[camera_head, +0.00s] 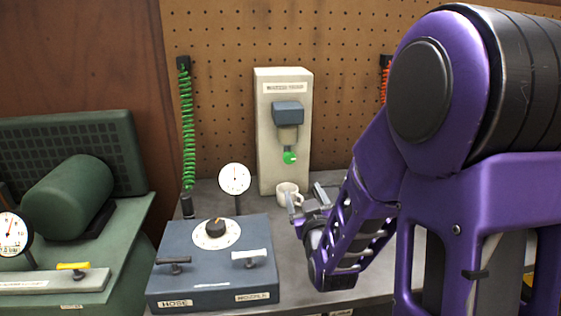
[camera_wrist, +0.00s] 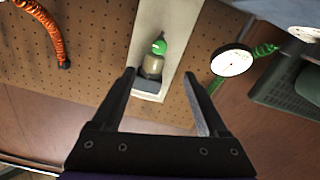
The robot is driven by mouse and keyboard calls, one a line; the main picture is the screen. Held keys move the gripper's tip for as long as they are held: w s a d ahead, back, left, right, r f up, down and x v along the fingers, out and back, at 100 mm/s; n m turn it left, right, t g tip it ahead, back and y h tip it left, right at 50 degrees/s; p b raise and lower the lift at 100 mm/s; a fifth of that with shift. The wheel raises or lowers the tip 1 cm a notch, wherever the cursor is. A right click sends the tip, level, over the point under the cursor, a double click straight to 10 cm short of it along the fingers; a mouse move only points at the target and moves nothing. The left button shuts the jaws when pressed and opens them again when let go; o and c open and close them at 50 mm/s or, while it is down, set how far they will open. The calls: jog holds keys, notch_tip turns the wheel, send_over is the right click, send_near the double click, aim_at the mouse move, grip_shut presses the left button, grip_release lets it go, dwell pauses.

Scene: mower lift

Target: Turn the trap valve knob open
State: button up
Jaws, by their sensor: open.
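The green trap valve knob (camera_head: 289,157) sits at the bottom of a small bowl (camera_head: 288,135) under a blue-grey block on the pale upright panel (camera_head: 266,150). In the wrist view the same knob (camera_wrist: 159,46) shows upside down, beyond and between my fingertips. My gripper (camera_head: 308,203) is open and empty, below and slightly right of the knob in the head view. Its two fingers (camera_wrist: 159,76) are apart from the knob and touch nothing that I can see. A white mug (camera_head: 283,187) stands below the knob, partly behind my gripper.
A blue control box (camera_head: 214,285) with a dial and two handles stands at front left. A white gauge (camera_head: 234,178) rises behind it. A green coiled hose (camera_head: 187,125) hangs on the pegboard, and an orange one (camera_wrist: 50,30) hangs opposite. A green compressor (camera_head: 68,200) is far left.

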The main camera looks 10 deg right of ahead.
aim_at(290, 158)
jog(key=w, duration=1.7)
jog(key=shift+w+r, duration=0.2)
grip_shut()
